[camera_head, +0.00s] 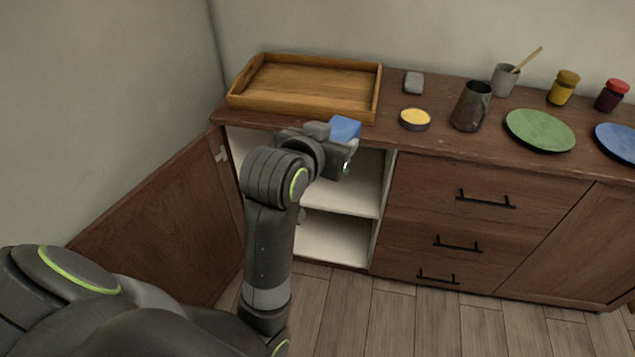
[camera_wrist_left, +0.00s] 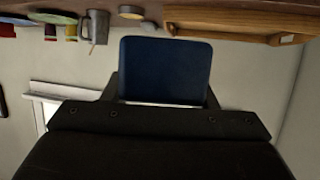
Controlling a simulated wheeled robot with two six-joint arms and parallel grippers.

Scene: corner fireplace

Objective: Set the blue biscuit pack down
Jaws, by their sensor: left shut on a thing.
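The blue biscuit pack (camera_head: 345,128) is at the end of my left arm, in front of the cabinet's front edge near the wooden tray. It also shows large in the left wrist view (camera_wrist_left: 166,70), between the fingers. My left gripper (camera_head: 338,150) is shut on the pack. In the head view the wrist hides the fingertips and much of the pack. My right gripper is not in view.
A wooden tray (camera_head: 312,88) stands empty on the cabinet top (camera_head: 450,137). Right of it are a grey block (camera_head: 413,82), a yellow-topped tin (camera_head: 415,119), a dark mug (camera_head: 470,106) and a green plate (camera_head: 540,130). The left cabinet door (camera_head: 165,215) is open, showing bare white shelves (camera_head: 345,190).

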